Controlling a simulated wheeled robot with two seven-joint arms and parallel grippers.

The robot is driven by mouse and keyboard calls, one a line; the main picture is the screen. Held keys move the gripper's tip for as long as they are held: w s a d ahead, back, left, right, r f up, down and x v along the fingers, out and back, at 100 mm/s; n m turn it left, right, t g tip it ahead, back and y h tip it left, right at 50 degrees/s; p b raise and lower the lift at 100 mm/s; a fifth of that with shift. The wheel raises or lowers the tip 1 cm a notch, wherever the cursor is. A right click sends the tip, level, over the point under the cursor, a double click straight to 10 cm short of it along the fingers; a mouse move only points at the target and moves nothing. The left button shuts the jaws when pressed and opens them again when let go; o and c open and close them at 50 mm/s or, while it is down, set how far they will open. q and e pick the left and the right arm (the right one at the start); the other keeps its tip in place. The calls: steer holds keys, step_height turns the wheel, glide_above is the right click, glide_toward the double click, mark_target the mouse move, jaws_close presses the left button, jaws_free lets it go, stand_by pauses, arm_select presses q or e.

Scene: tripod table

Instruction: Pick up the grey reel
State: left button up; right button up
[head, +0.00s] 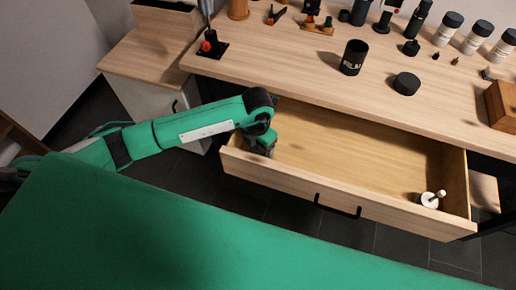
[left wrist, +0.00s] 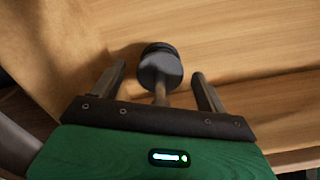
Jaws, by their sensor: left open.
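The grey reel (left wrist: 161,68) shows in the left wrist view as a dark grey round disc with a thin stem pointing toward my palm. It is in the left end of the open wooden drawer (head: 345,143). My left gripper (head: 262,150) reaches down into that end of the drawer. Its fingers are open, one on each side of the reel's stem, with visible gaps on both sides. In the head view the reel is hidden by my gripper. My right gripper is not in view.
A white reel (head: 432,199) stands at the drawer's right end. The drawer's front wall (head: 335,199) and left wall are close to my gripper. The tabletop above holds a black cup (head: 354,57), a black round lid (head: 406,83) and several jars. The drawer's middle is clear.

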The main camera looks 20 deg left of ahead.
arm_select(q)
steer(key=c, duration=1.1)
steer(key=shift+r, duration=0.15)
